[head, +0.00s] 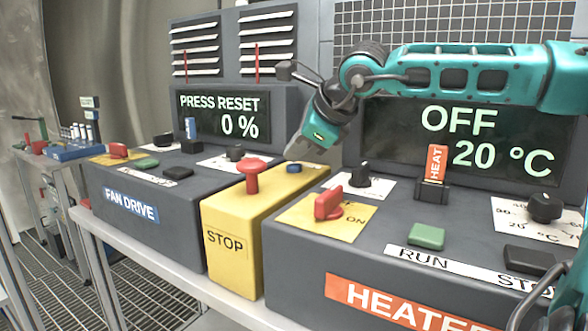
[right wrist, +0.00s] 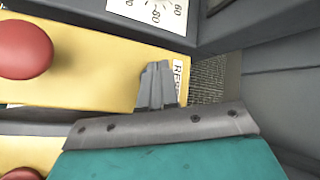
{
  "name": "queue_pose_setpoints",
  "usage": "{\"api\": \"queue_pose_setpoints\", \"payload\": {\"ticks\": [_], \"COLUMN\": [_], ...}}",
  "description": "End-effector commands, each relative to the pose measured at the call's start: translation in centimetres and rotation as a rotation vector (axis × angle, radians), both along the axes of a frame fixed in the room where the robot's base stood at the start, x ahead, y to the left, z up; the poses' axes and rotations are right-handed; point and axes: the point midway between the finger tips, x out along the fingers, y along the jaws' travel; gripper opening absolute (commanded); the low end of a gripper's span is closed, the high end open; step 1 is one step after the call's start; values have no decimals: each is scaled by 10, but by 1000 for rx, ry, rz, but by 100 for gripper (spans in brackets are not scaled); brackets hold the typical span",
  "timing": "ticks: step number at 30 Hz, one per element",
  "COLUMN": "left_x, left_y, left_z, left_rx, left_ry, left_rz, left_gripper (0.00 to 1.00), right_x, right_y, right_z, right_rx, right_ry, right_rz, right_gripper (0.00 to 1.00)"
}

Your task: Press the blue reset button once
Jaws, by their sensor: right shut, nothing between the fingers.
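The blue reset button (head: 293,168) is a small blue cap on top of the yellow stop box (head: 228,235), behind the red mushroom button (head: 252,175). My right gripper (head: 299,150) is shut and empty, pointing down just above and behind the blue button in the head view. Whether it touches the button cannot be told. In the right wrist view the grey fingertips (right wrist: 157,85) are over the yellow top (right wrist: 95,70), beside a partly covered label starting "RES". The blue button does not show there. My left gripper is not in view.
An orange HEAT tag (head: 436,162) stands upright there.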

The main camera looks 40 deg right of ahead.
Motion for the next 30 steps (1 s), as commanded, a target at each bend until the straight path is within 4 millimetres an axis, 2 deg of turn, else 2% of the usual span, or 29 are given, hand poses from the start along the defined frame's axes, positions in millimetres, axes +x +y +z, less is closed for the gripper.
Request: {"api": "queue_pose_setpoints", "payload": {"ticks": [30], "left_x": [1], "left_y": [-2], "left_z": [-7], "left_rx": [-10], "left_ry": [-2], "left_rz": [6], "left_gripper": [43], "right_x": [0], "right_y": [0], "right_z": [-8], "right_rx": [0], "right_ry": [0], "right_rz": [0], "right_gripper": [0]}}
